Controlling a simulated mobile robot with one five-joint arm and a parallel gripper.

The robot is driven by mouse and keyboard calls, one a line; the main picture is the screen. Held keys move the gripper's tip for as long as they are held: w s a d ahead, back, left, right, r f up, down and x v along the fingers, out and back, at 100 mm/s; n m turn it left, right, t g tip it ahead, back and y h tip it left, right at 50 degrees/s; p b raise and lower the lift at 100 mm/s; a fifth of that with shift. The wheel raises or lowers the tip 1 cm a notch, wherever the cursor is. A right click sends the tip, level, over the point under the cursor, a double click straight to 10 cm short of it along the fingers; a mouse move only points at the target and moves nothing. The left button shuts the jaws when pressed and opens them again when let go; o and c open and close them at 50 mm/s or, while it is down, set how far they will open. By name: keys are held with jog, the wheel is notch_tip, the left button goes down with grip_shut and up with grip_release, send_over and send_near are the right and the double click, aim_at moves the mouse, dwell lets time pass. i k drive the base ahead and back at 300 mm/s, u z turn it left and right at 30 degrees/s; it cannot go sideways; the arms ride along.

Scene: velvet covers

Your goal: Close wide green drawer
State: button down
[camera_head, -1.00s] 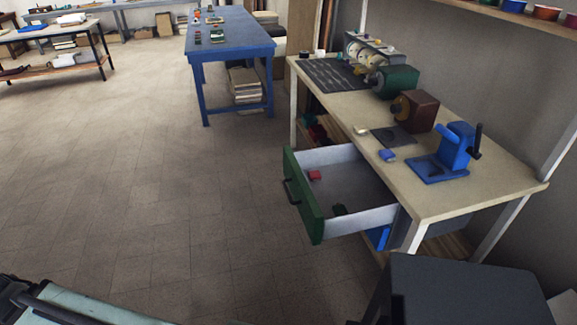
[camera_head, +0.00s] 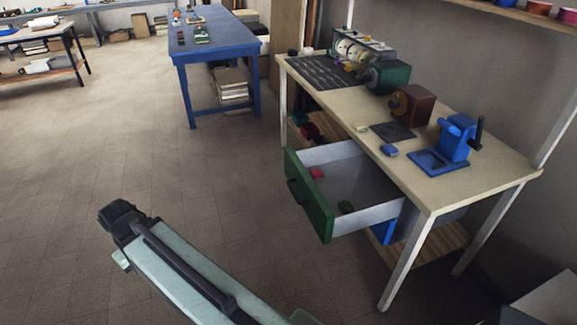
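The wide drawer with a green front (camera_head: 309,196) is pulled out from under the workbench, to the left of the bench legs. Its pale inside holds a small red item (camera_head: 316,173) and a small dark green item (camera_head: 346,207). A dark handle (camera_head: 297,194) is on the green front. My arm, pale green and dark, reaches up from the bottom of the picture to the left of the drawer, apart from it. Its far dark end (camera_head: 122,217) shows, but no fingers can be made out.
The workbench top (camera_head: 440,186) bears a blue vise-like tool (camera_head: 453,143), a brown machine (camera_head: 411,105) and a green machine (camera_head: 388,76). A blue table (camera_head: 215,42) stands farther back. The floor (camera_head: 90,165) left of the drawer is clear. A grey-white box corner (camera_head: 550,303) is at bottom right.

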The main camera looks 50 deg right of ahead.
aim_at(351, 174)
jog(key=z, duration=0.1)
jog(key=i, duration=1)
jog(key=u, duration=0.05)
